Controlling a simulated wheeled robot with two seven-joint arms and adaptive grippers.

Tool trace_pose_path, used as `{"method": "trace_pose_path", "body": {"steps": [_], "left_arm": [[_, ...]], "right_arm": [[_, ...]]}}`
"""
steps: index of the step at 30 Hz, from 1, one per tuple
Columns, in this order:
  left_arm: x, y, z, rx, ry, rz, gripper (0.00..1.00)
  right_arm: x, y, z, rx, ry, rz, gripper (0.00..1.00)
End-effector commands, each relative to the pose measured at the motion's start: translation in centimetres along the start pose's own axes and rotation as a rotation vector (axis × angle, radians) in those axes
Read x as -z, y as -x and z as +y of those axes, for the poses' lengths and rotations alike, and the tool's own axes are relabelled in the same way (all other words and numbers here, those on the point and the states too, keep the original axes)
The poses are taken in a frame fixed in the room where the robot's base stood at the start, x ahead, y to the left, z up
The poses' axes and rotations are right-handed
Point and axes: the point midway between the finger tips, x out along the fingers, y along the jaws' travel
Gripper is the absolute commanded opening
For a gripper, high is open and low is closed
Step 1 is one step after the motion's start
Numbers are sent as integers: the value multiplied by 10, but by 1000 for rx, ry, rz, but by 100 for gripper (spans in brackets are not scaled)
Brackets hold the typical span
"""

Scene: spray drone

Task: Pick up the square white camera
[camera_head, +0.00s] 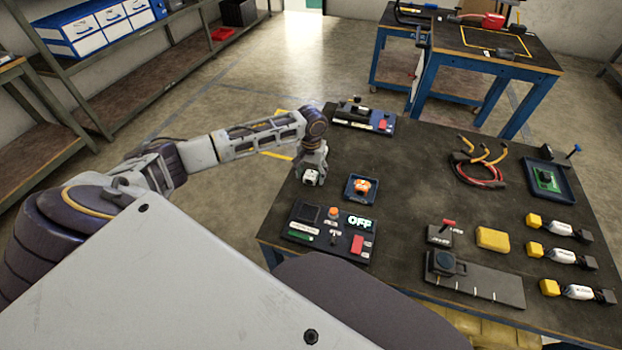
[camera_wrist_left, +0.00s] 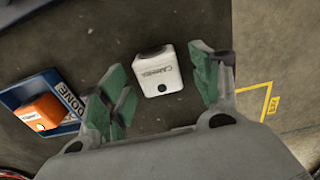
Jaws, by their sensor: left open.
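The square white camera (camera_wrist_left: 158,74) sits on the dark table, with a black round part on one side and lettering on its top. In the head view the camera (camera_head: 310,177) shows small under my left gripper (camera_head: 312,168). My left gripper (camera_wrist_left: 163,92) is open, with its green-padded fingers on either side of the camera; a gap shows between the right finger and the camera. I cannot tell how far above the table the fingertips are. My right gripper is not in view.
A blue tray (camera_head: 347,192) marked DONE with an orange block (camera_head: 363,186) lies right beside the camera. A control panel (camera_head: 304,242) reading OFF is nearer me. A black device (camera_head: 352,121) stands at the far edge. Cables (camera_head: 478,165) and yellow-white tools (camera_head: 555,227) lie right.

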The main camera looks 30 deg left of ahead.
Motion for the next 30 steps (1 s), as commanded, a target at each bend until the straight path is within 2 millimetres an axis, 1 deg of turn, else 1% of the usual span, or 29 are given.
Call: {"method": "trace_pose_path", "body": {"steps": [1, 4, 19, 30], "left_arm": [[0, -4, 0, 0, 0, 0, 64], [0, -8, 0, 0, 0, 1, 64], [0, -8, 0, 0, 0, 1, 64], [0, -8, 0, 0, 0, 1, 17]], "right_arm": [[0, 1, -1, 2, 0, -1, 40], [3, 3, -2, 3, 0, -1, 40], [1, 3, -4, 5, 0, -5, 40], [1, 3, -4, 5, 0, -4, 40]]}}
